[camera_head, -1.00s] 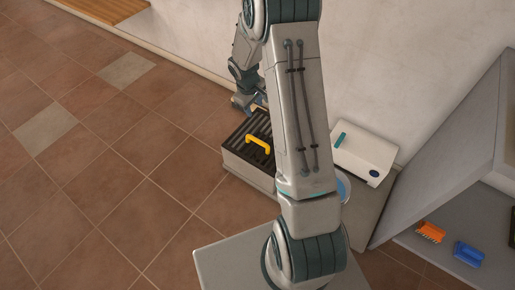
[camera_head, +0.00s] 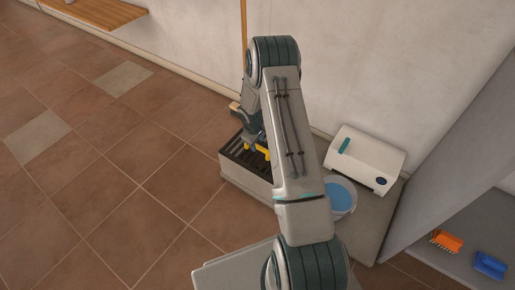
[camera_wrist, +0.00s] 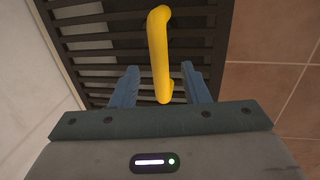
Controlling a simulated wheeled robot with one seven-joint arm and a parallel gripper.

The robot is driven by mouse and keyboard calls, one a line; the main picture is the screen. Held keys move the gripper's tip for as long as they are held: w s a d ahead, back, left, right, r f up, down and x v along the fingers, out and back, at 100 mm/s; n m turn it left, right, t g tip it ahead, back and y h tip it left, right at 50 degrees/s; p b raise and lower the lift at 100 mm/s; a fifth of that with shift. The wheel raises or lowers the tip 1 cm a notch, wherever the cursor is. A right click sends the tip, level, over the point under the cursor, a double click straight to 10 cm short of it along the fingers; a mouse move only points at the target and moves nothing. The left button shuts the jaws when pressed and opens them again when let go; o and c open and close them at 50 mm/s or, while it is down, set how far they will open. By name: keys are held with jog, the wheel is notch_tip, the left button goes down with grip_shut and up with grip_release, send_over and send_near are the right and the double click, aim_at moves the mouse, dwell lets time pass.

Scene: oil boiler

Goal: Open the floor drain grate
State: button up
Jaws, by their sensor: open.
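The floor drain grate (camera_head: 235,150) is a dark slatted panel on top of a light box beside the wall. It lies flat, and its slats fill the upper part of the wrist view (camera_wrist: 85,45). A yellow handle (camera_wrist: 158,45) stands up from it and also shows partly in the head view (camera_head: 262,152). My gripper (camera_wrist: 157,85) is open, with one blue-grey finger on each side of the handle's near end. I see gaps between the fingers and the handle. In the head view my arm hides part of the grate and handle.
A blue bucket of water (camera_head: 341,196) and a white box with a teal strip (camera_head: 365,160) stand right of the drain. A grey shelf unit holds an orange brush (camera_head: 447,241) and a blue brush (camera_head: 490,265). The tiled floor (camera_head: 140,180) at left is clear.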

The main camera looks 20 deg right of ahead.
jog(key=shift+w+d+f+b, duration=0.1)
jog(key=shift+d+f+b, duration=0.05)
jog(key=shift+f, duration=0.5)
jog(key=shift+w+d+f+b, duration=0.1)
jog(key=shift+f+b, duration=0.05)
jog(key=shift+f, duration=0.5)
